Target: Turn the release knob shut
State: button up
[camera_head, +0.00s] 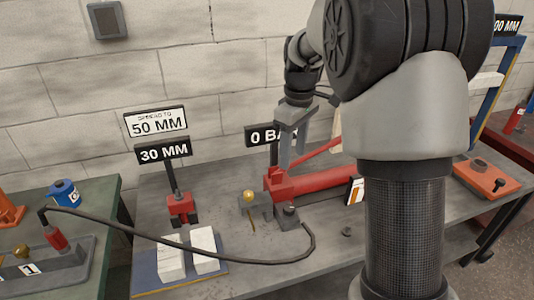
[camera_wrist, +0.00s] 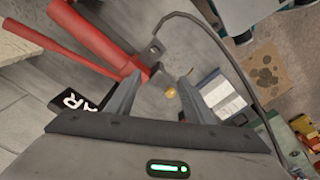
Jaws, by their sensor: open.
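A red hand pump (camera_head: 310,183) with a raised red lever lies on the bench. My gripper (camera_head: 292,163) is above this end of the pump, pointing down. Its two fingers (camera_wrist: 158,80) are apart with nothing held between them. The knob is beyond the fingertips and not touched as far as I can see. How far the knob is turned cannot be told.
A black hose (camera_head: 200,245) loops from the pump to the left bench. A red spreader (camera_head: 181,208) stands under a "30 MM" sign (camera_head: 163,152). A "0 BA…" sign (camera_head: 262,135) is partly hidden. White blocks (camera_head: 204,248) lie in front.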

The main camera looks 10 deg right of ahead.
jog(key=n+b, duration=0.1)
send_over(288, 207)
notch_tip(288, 207, down, 6)
jog(key=shift+g, duration=0.3)
notch_tip(288, 207, down, 17)
jog(key=b, duration=0.2)
jog(key=shift+s+b, duration=0.1)
jog(key=shift+b, duration=0.3)
jog(key=c, duration=1)
